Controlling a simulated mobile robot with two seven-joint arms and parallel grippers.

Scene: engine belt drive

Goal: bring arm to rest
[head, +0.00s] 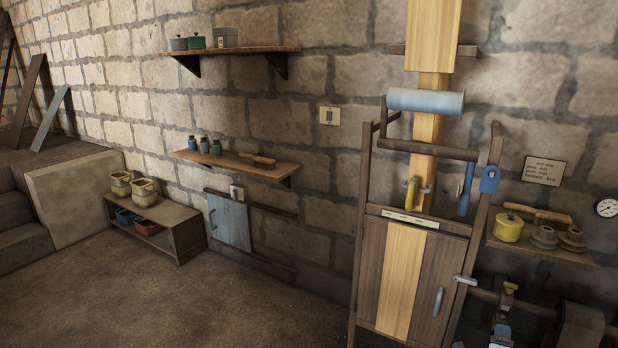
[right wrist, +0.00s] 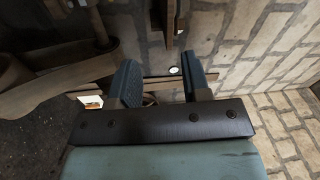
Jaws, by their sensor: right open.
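My right gripper (right wrist: 160,68) shows large in the right wrist view. Its two dark blue-grey fingers stand apart beyond a dark brown bar, and I see nothing held between them. A stone wall and a thin wooden bar lie beyond the fingers. In the head view, a blue-grey part (head: 501,332) at the bottom edge right of the cabinet looks like part of my right arm or gripper. My left gripper is not in the head view.
A wooden cabinet (head: 437,285) with a blue roller (head: 425,101) on top stands right of centre. A shelf (head: 540,251) holds a yellow pot (head: 508,227). A dark curved form (head: 582,325) is lower right. Wall shelves and a low bench (head: 185,220) stand left. The floor (head: 200,305) is open.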

